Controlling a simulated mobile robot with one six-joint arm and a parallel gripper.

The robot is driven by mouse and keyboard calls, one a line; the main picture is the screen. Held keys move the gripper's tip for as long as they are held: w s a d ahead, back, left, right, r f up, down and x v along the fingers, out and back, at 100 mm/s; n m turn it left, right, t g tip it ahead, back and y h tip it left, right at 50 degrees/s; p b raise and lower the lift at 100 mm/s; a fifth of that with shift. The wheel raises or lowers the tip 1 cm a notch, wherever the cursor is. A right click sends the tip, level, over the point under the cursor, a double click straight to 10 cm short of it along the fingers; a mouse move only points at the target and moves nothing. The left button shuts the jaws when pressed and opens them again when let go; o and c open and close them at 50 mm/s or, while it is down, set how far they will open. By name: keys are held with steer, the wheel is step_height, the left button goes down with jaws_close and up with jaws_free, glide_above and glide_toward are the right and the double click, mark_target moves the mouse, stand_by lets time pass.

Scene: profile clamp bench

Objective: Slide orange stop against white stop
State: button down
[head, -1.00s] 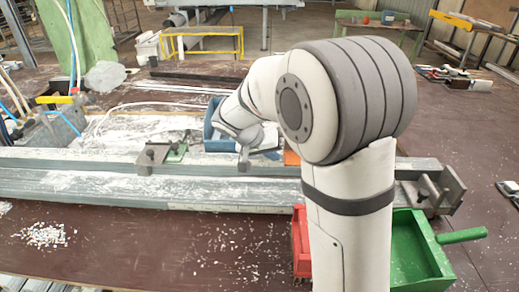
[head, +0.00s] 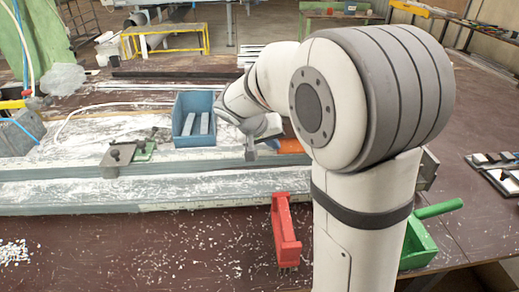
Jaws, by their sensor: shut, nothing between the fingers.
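The orange stop (head: 291,146) sits on the long pale profile rail (head: 200,190), partly hidden behind my arm. My gripper (head: 250,153) hangs over the rail just left of the orange stop, fingers pointing down, shut and empty. I cannot tell whether it touches the stop or the rail. I cannot make out the white stop; my arm covers part of the rail to the right.
A grey clamp block (head: 117,157) and a green piece (head: 145,150) are on the rail at left. A blue bin (head: 178,138) with pale strips stands behind it.

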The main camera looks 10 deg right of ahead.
steer(key=shift+s+d+f, duration=0.15)
steer(key=shift+d+f, duration=0.05)
steer(key=shift+d, duration=0.2)
steer(key=shift+a, duration=0.25)
